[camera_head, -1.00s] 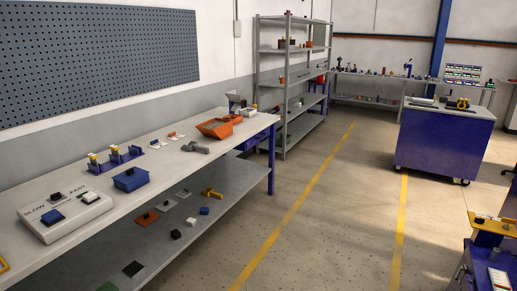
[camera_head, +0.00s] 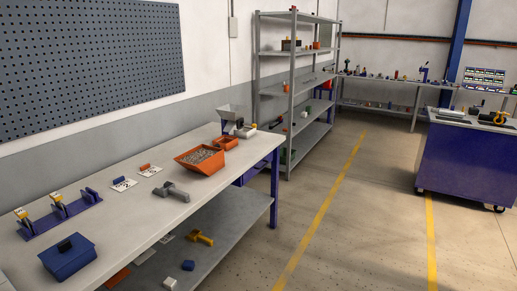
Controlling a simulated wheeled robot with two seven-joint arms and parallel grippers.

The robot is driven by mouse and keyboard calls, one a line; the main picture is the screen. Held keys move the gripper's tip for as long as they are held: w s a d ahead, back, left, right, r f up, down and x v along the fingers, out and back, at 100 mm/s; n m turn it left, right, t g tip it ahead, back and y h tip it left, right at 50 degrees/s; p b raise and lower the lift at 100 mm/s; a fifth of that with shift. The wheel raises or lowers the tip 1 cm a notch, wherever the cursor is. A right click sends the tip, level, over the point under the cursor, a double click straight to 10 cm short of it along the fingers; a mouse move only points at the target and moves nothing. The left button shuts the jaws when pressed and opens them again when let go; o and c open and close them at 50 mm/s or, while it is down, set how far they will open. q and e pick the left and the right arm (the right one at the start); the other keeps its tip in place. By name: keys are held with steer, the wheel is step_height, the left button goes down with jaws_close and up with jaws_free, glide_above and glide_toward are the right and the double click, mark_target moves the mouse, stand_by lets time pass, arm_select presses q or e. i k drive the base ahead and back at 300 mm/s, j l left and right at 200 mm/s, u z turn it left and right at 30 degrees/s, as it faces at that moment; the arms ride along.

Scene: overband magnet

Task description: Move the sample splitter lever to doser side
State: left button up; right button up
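No part is clearly recognisable as the sample splitter lever. At the far end of the long workbench (camera_head: 130,222) a grey funnel-shaped hopper (camera_head: 233,112) stands with small dark and white parts beside it. These parts are too small to tell whether one is the lever. An orange tray (camera_head: 183,160) filled with grey granules sits nearer, with a small orange box (camera_head: 225,142) behind it. Neither of my grippers is in view.
A blue box with a black handle (camera_head: 67,259), a blue rack with yellow-topped parts (camera_head: 60,218) and a grey tool (camera_head: 172,190) lie on the bench. A metal shelf (camera_head: 290,90) stands beyond. The floor (camera_head: 380,210) on the right is clear between bench and blue cabinet (camera_head: 465,165).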

mark_target(254, 125)
steer(key=i, duration=1.25)
